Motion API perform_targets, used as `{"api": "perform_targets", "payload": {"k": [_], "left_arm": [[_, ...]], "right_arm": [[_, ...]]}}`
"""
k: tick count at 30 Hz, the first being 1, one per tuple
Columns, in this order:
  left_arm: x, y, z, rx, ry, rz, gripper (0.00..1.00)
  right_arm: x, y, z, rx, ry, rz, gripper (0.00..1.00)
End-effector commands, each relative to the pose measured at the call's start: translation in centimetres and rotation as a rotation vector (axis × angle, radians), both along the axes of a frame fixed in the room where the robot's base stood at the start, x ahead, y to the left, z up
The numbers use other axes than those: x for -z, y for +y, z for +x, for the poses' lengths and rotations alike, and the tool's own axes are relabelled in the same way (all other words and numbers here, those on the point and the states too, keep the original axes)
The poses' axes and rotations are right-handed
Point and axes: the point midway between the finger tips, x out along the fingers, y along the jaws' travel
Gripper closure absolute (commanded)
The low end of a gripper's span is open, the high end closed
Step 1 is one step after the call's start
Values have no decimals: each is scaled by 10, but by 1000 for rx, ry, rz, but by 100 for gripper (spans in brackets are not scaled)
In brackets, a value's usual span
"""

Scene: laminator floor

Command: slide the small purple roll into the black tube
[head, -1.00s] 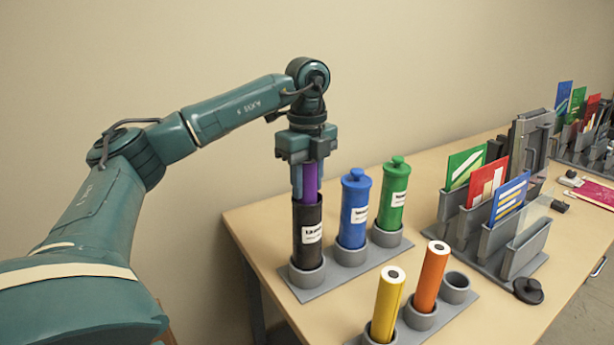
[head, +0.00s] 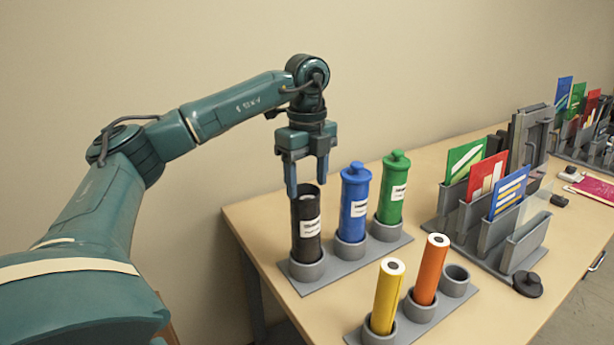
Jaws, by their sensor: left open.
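The black tube (head: 306,229) stands upright in the left socket of a grey rack, with a white label on its side and its top open. The purple roll no longer shows above the tube's rim; something pale shows just inside the mouth, too small to tell apart. My left gripper (head: 307,190) is open and empty, pointing down right above the tube's mouth, its fingertips at about rim height. My right gripper is not in view.
Capped blue (head: 354,205) and green (head: 392,190) tubes stand beside the black tube. In front, a second rack holds yellow (head: 384,296) and orange (head: 430,270) rolls and an empty socket (head: 455,280). A black cap (head: 528,284) lies to the right, near grey card holders (head: 490,235).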

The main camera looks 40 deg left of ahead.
Motion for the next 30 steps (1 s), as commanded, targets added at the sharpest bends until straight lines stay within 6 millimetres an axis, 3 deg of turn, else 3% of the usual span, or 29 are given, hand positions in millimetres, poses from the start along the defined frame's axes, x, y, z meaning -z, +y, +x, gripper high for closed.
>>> {"api": "perform_targets", "payload": {"k": [1, 5, 10, 17, 21, 30], "left_arm": [[8, 0, -1, 0, 14, 3, 41], [8, 0, -1, 0, 14, 3, 41], [-2, 0, 0, -1, 11, 3, 41], [-53, -2, -1, 1, 0, 1, 41], [-93, -1, -2, -1, -3, 4, 41], [-131, -2, -3, 1, -3, 3, 41]], "right_arm": [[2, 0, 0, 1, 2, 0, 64], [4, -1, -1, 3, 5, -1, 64], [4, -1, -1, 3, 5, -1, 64], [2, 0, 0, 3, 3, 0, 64], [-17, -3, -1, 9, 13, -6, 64], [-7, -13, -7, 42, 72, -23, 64]]}}
